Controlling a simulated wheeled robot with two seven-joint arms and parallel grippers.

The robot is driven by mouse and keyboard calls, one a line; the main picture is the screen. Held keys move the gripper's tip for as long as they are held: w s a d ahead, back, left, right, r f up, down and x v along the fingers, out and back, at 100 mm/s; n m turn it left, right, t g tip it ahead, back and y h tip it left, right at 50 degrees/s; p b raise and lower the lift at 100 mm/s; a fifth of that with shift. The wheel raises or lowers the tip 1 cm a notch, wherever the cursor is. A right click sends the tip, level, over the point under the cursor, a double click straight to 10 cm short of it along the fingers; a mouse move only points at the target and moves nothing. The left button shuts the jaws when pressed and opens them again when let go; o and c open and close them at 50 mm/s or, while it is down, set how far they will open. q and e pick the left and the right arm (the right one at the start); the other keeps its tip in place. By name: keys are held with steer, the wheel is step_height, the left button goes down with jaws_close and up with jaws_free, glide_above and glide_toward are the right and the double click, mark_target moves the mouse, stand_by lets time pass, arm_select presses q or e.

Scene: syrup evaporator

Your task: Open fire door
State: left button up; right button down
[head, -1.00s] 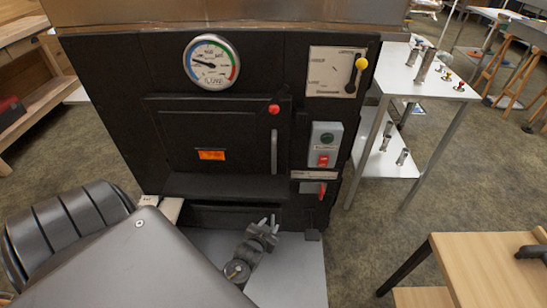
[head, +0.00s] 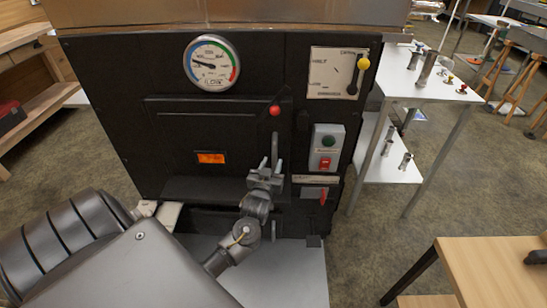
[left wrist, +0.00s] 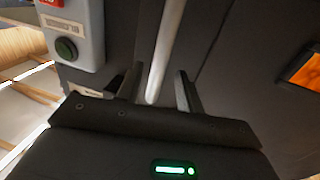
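My left gripper (head: 267,168) is at the lower part of the handle. In the left wrist view the handle (left wrist: 168,45) runs between the two open fingers (left wrist: 154,90), with a gap visible on each side. My right gripper is not in view.
A gauge (head: 212,63) is above the door. A lever panel (head: 336,73) and a switch box (head: 326,148) are to the right, with a red lever (head: 323,195) below. A white-topped table (head: 425,85) and wooden table (head: 490,265) stand at the right.

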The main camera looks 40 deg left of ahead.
mark_target(274, 159)
arm_select(q)
steer(key=shift+x, duration=2.05)
steer(key=shift+c, duration=0.4)
jaws_close()
